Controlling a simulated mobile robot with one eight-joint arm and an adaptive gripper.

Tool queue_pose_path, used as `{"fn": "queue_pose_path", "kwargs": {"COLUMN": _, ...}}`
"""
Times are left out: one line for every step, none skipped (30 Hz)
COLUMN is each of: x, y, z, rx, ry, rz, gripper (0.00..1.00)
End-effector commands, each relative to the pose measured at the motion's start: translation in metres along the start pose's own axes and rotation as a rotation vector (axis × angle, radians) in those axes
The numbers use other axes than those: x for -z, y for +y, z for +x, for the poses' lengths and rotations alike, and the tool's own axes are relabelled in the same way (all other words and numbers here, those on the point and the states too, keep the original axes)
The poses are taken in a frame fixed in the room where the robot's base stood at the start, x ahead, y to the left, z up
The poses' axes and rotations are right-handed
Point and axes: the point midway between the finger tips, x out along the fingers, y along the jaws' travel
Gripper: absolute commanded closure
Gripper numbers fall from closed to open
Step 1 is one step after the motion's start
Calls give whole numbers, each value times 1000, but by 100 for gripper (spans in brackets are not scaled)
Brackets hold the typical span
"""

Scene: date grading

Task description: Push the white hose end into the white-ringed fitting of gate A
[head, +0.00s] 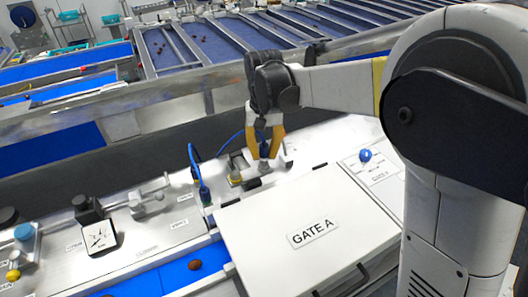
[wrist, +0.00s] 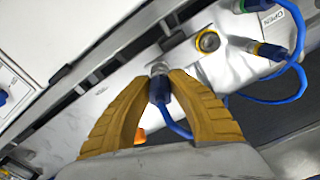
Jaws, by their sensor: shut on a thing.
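My gripper (head: 264,155) points down behind the gate A cover (head: 285,225), its yellow fingers shut on a dark blue hose end (wrist: 159,90). A blue hose (wrist: 177,126) runs from it below the fingers in the wrist view. A pale round piece (wrist: 160,68) shows just past the fingertips, in line with the hose end. It looks like the white-ringed fitting, but I cannot tell whether the hose end is in it, touching it or just short of it. The fingers hide most of the hose end, and I cannot make out its white marking.
A yellow-ringed fitting (wrist: 208,41) stands close to the fingertips, apparently empty. A yellow-marked hose end (wrist: 272,51) with its own blue hose lies beyond it. A blue knob (head: 365,155) is right of the cover.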

Motion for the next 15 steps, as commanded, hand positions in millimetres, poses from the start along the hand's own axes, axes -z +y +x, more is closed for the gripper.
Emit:
{"fn": "queue_pose_path", "kwargs": {"x": 0, "y": 0, "z": 1, "rx": 0, "ry": 0, "rz": 0, "gripper": 100}}
{"fn": "queue_pose_path", "kwargs": {"x": 0, "y": 0, "z": 2, "rx": 0, "ry": 0, "rz": 0, "gripper": 100}}
{"fn": "queue_pose_path", "kwargs": {"x": 0, "y": 0, "z": 2, "rx": 0, "ry": 0, "rz": 0, "gripper": 100}}
{"fn": "queue_pose_path", "kwargs": {"x": 0, "y": 0, "z": 3, "rx": 0, "ry": 0, "rz": 0, "gripper": 100}}
{"fn": "queue_pose_path", "kwargs": {"x": 0, "y": 0, "z": 3, "rx": 0, "ry": 0, "rz": 0, "gripper": 100}}
{"fn": "queue_pose_path", "kwargs": {"x": 0, "y": 0, "z": 4, "rx": 0, "ry": 0, "rz": 0, "gripper": 100}}
{"fn": "queue_pose_path", "kwargs": {"x": 0, "y": 0, "z": 4, "rx": 0, "ry": 0, "rz": 0, "gripper": 100}}
{"fn": "queue_pose_path", "kwargs": {"x": 0, "y": 0, "z": 4, "rx": 0, "ry": 0, "rz": 0, "gripper": 100}}
{"fn": "queue_pose_path", "kwargs": {"x": 0, "y": 0, "z": 5, "rx": 0, "ry": 0, "rz": 0, "gripper": 100}}
{"fn": "queue_pose_path", "kwargs": {"x": 0, "y": 0, "z": 6, "rx": 0, "ry": 0, "rz": 0, "gripper": 100}}
{"fn": "queue_pose_path", "kwargs": {"x": 0, "y": 0, "z": 6, "rx": 0, "ry": 0, "rz": 0, "gripper": 100}}
{"fn": "queue_pose_path", "kwargs": {"x": 0, "y": 0, "z": 6, "rx": 0, "ry": 0, "rz": 0, "gripper": 100}}
{"fn": "queue_pose_path", "kwargs": {"x": 0, "y": 0, "z": 7, "rx": 0, "ry": 0, "rz": 0, "gripper": 100}}
{"fn": "queue_pose_path", "kwargs": {"x": 0, "y": 0, "z": 7, "rx": 0, "ry": 0, "rz": 0, "gripper": 100}}
{"fn": "queue_pose_path", "kwargs": {"x": 0, "y": 0, "z": 8, "rx": 0, "ry": 0, "rz": 0, "gripper": 100}}
